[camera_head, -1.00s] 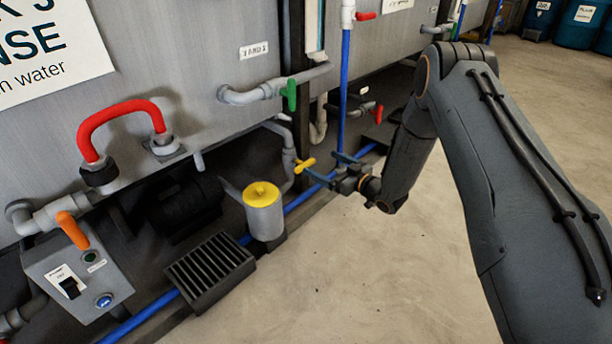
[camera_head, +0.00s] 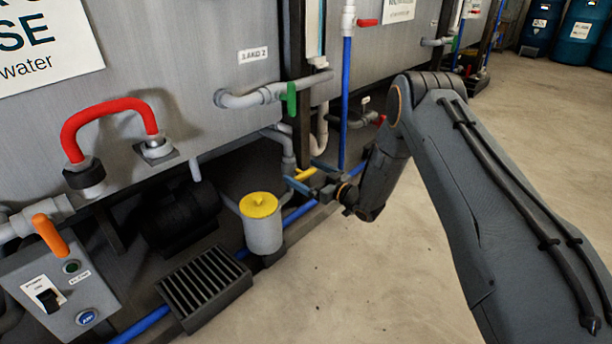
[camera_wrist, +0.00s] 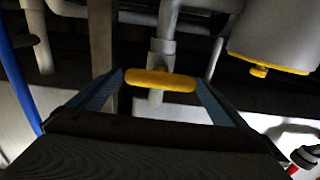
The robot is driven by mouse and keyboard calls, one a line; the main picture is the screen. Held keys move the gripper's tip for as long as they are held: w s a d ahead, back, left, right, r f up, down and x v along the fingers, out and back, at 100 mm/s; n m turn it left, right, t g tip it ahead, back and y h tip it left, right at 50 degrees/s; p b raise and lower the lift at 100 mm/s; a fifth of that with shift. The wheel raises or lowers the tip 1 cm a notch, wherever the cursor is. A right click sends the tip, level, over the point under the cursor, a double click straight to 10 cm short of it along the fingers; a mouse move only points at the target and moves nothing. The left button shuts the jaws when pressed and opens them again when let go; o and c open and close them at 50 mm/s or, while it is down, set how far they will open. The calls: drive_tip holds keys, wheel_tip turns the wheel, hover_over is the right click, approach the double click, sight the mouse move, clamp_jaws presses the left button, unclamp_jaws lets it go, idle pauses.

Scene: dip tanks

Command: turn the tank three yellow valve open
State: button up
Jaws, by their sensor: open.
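The yellow valve handle (camera_head: 306,174) is low beneath the tanks, on a thin grey pipe (camera_wrist: 162,50). In the wrist view the handle (camera_wrist: 160,80) is a rounded bar lying crosswise over that upright pipe. My gripper (camera_wrist: 160,84) is open, with one blue-grey finger near each end of the bar. Whether a finger touches the bar I cannot tell. In the head view my gripper (camera_head: 302,177) is at the handle and partly covers it. No tank number three label is readable near it.
A yellow-lidded grey canister (camera_head: 262,225) stands left of my gripper and shows at upper right in the wrist view (camera_wrist: 270,45). A blue pipe (camera_head: 344,100) runs upright behind. A green lever (camera_head: 291,99) hangs above. A black grate (camera_head: 204,284) lies front left. Open floor (camera_head: 370,270) is at right.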

drive_tip(key=c, duration=1)
drive_tip(key=shift+c, duration=0.2)
drive_tip(key=shift+s+n, duration=0.1)
drive_tip(key=shift+n, duration=0.2)
drive_tip(key=n+p, duration=0.1)
drive_tip(key=n, duration=0.1)
drive_tip(key=n+p, duration=0.2)
drive_tip(key=shift+s+a, duration=0.1)
drive_tip(key=shift+s, duration=0.1)
drive_tip(key=n+p, duration=0.1)
drive_tip(key=n, duration=0.1)
drive_tip(key=n+p, duration=0.1)
drive_tip(key=n, duration=0.1)
drive_tip(key=shift+s+a+f+n+p, duration=0.1)
drive_tip(key=shift+s+f+n+p, duration=0.05)
drive_tip(key=shift+n+p, duration=0.2)
drive_tip(key=n+p, duration=0.1)
drive_tip(key=n, duration=0.1)
drive_tip(key=n+p, duration=0.1)
drive_tip(key=n, duration=0.1)
drive_tip(key=shift+s+a+f+n, duration=0.1)
drive_tip(key=shift+f+n, duration=0.1)
drive_tip(key=shift+n, duration=0.05)
drive_tip(key=shift+f+n+p, duration=0.15)
drive_tip(key=shift+n+p, duration=0.2)
drive_tip(key=shift+n, duration=0.65)
drive_tip(key=shift+f+n+p, duration=0.1)
drive_tip(key=shift+n+p, duration=0.25)
drive_tip(key=shift+n, duration=0.65)
